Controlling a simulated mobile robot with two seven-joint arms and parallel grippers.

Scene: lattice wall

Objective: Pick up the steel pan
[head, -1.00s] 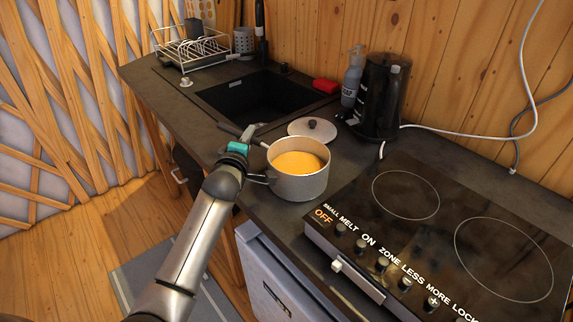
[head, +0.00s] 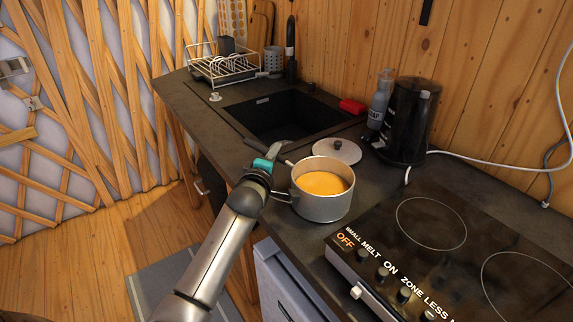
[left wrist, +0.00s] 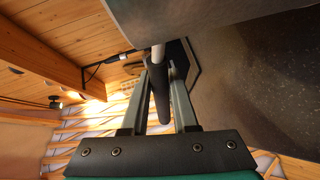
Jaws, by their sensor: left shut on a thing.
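The steel pan (head: 322,206) sits at the counter's front edge, left of the hob, upright and filled with something orange. Its dark handle (head: 254,146) points to the left. My left gripper (head: 282,149) reaches in from the front left and is shut on this handle, close to the pan. In the left wrist view the two fingers (left wrist: 158,75) close on either side of the dark handle (left wrist: 160,102), and the grey pan wall (left wrist: 215,18) fills the top right. I cannot tell whether the pan's base touches the counter. My right gripper is not in view.
A lid (head: 337,151) lies just behind the pan. The black hob (head: 440,250) is at the right, with a kettle (head: 408,120) and soap bottle (head: 380,98) behind. The sink (head: 285,115) and dish rack (head: 222,65) are further back.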

